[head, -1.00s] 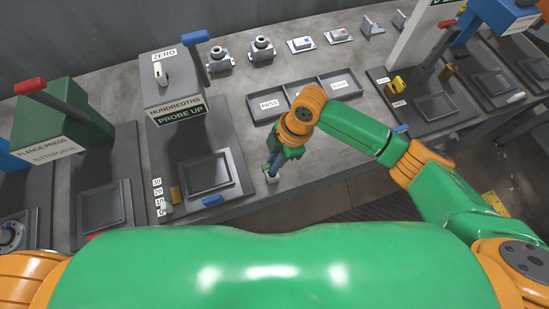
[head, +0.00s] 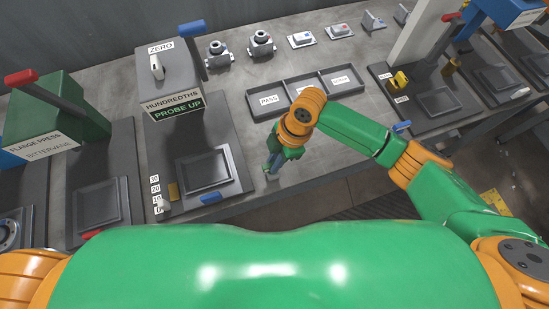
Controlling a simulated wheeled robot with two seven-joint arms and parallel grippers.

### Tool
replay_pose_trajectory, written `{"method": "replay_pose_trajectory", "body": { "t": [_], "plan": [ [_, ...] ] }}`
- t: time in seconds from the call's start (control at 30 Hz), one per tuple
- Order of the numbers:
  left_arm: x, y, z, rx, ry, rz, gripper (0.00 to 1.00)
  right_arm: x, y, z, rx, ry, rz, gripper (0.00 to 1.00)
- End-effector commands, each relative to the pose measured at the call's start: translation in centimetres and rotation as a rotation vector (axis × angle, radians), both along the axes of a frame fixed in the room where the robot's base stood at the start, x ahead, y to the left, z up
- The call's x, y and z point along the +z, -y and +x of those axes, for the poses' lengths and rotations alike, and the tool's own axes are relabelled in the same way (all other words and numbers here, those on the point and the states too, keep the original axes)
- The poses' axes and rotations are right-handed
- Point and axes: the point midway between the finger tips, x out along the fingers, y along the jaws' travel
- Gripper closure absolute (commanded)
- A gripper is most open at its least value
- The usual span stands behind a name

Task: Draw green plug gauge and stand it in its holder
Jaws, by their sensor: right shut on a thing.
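My right gripper (head: 271,172) points down over the front part of the bench, below the three-part tray. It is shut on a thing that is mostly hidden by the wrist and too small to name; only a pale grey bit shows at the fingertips. I cannot make out a green plug gauge or its holder for certain anywhere in this view. My left gripper is not in view.
The tray (head: 250,106) with a PASS label lies just behind my right wrist. Left of it stands the grey HUNDREDTHS gauge (head: 168,75) reading PROBE UP, with a blue-handled lever. A green flange press (head: 50,115) is farther left. Two grey fixtures (head: 261,44) stand behind.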

Motion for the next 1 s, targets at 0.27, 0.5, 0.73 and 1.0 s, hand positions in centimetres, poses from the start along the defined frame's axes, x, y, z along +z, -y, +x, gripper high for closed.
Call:
{"method": "replay_pose_trajectory", "body": {
  "t": [0.27, 0.5, 0.73, 1.0],
  "plan": [
    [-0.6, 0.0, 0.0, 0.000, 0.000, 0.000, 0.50, -0.8, 0.0, 0.0, 0.000, 0.000, 0.001, 1.00],
    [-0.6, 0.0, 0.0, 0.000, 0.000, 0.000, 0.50, -0.9, 0.0, 0.0, 0.000, 0.000, 0.001, 0.47],
    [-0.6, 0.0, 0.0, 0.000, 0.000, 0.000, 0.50, -0.9, 0.0, 0.0, 0.000, 0.000, 0.000, 0.47],
    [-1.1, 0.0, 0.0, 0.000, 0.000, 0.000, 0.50, 2.9, 1.2, 0.5, -0.001, 0.005, 0.001, 0.47]
  ]
}}
